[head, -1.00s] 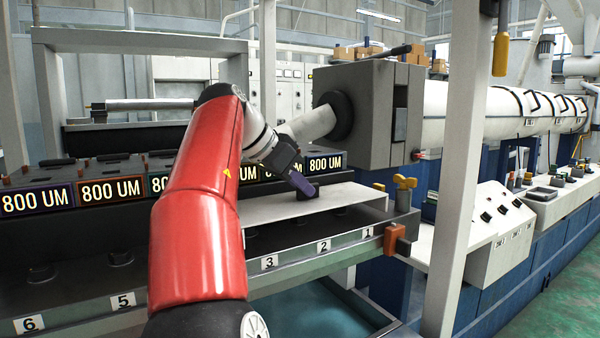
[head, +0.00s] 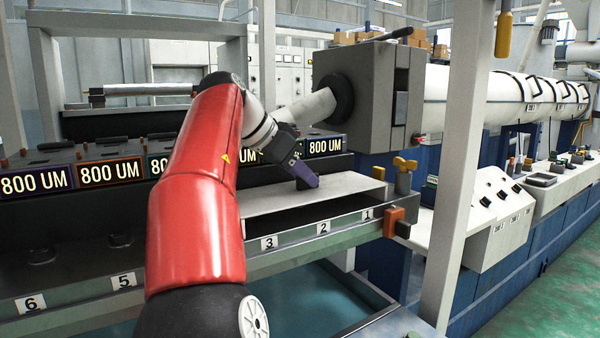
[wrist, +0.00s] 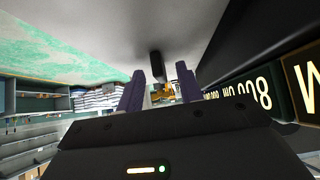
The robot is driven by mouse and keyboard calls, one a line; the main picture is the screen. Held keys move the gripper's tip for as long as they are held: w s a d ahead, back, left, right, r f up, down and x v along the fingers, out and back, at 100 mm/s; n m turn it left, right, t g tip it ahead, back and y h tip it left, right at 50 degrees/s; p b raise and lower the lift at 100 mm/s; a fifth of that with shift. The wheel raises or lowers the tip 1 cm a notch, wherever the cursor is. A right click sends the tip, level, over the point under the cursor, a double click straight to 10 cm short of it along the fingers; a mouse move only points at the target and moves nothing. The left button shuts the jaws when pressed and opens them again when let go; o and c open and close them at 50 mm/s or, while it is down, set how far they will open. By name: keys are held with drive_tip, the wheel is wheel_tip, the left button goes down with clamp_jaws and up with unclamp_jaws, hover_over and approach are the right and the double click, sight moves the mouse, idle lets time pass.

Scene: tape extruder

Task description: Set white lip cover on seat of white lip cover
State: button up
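The white lip cover (head: 350,192) is a flat, pale plate lying level over the slots above labels 1 to 3, in front of the dark 800 UM blocks. Dark space shows under its front edge, and its seat is hidden. My gripper (head: 305,175) has purple fingers and reaches down at the cover's upper face. In the wrist view the two fingers (wrist: 158,80) stand apart. A dark knob (wrist: 157,64) on the pale cover (wrist: 110,40) shows between and just past the tips, with clear space on both sides.
Several 800 UM blocks (head: 110,172) stand in a row behind and left. A yellow knob (head: 405,164) and an orange clamp (head: 397,222) are at the right end of the numbered rail (head: 295,232). A white post (head: 462,150) rises to the right.

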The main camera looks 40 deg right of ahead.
drive_tip(key=shift+p+v, duration=0.45)
drive_tip(key=shift+v, duration=3.5)
